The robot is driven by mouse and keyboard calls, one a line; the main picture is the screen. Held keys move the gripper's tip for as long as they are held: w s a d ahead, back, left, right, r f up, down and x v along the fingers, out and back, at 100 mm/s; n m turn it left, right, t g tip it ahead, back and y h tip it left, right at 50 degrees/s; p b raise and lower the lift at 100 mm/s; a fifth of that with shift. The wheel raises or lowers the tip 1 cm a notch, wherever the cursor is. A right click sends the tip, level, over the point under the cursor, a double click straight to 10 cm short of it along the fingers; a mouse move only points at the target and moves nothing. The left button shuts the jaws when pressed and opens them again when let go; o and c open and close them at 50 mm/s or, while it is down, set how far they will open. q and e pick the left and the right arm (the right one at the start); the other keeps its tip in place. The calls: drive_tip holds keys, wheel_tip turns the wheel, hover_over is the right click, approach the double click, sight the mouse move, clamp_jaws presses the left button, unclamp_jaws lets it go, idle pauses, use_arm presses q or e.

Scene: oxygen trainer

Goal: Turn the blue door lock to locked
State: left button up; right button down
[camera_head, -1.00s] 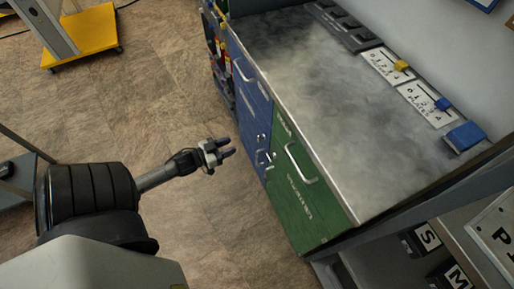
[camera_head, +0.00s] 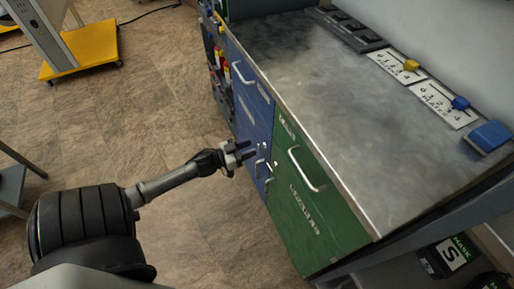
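The blue door (camera_head: 250,105) is the front of the left part of the counter cabinet. It bears a silver handle (camera_head: 238,73) near its top. A small silver fitting, likely the blue door lock (camera_head: 263,146), sits low near its right edge; its setting is too small to read. My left gripper (camera_head: 250,151) is just left of this fitting in the picture, with its two fingers apart and pointing at the door. Nothing shows between the fingers. I cannot tell whether they touch the door. My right gripper is not in view.
The green door (camera_head: 315,205) with its silver handle (camera_head: 306,170) is right of the blue one. Curved silver metal (camera_head: 260,168) shows low by the blue door's edge. The metal countertop (camera_head: 330,90) is above. A yellow-based stand (camera_head: 85,55) is at upper left. Floor between is clear.

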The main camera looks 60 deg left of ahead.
use_arm(q)
drive_tip(key=shift+w+d+b, duration=0.15)
drive_tip(key=shift+w+b, duration=0.4)
drive_tip(key=shift+w, duration=1.3)
drive_tip(key=shift+c, duration=0.2)
clamp_jaws()
